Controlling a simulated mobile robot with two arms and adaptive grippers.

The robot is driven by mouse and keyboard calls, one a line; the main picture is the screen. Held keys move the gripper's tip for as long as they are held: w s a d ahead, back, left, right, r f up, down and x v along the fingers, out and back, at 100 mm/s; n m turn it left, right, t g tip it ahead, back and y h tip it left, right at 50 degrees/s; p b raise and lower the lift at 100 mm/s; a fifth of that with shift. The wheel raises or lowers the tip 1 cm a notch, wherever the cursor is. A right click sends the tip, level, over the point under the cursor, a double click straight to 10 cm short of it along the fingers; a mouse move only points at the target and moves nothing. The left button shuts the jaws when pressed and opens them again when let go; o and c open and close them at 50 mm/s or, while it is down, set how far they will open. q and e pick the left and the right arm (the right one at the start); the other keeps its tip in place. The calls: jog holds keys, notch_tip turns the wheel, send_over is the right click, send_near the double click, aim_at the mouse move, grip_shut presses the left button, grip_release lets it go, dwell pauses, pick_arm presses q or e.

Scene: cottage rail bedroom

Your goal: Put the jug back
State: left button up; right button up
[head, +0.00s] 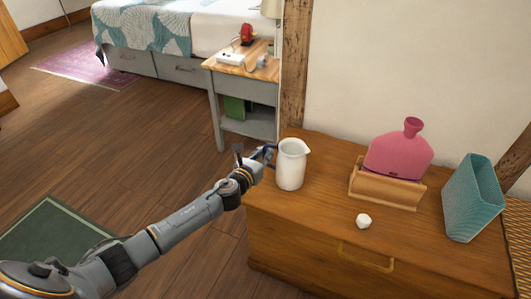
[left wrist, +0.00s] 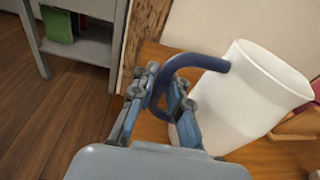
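The white jug (head: 291,165) with a blue handle stands upright near the left end of the wooden chest top (head: 325,205); I cannot tell if its base touches the wood. In the left wrist view the jug (left wrist: 250,100) fills the right side, its handle (left wrist: 195,62) reaching left. My left gripper (head: 265,154) is at the handle, on the jug's left. In the left wrist view its fingers (left wrist: 164,92) close in on both sides of the handle. My right gripper is not in view.
On the chest are a pink bottle (head: 399,155) in a wooden holder (head: 385,189), a small white lump (head: 363,221) and a teal vase (head: 473,198). A wooden post (head: 294,65) rises behind the jug. A grey nightstand (head: 243,95) stands behind left.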

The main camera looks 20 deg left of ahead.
pick_arm(q)
jog(key=shift+o, duration=1.2)
jog(key=shift+r, duration=0.15)
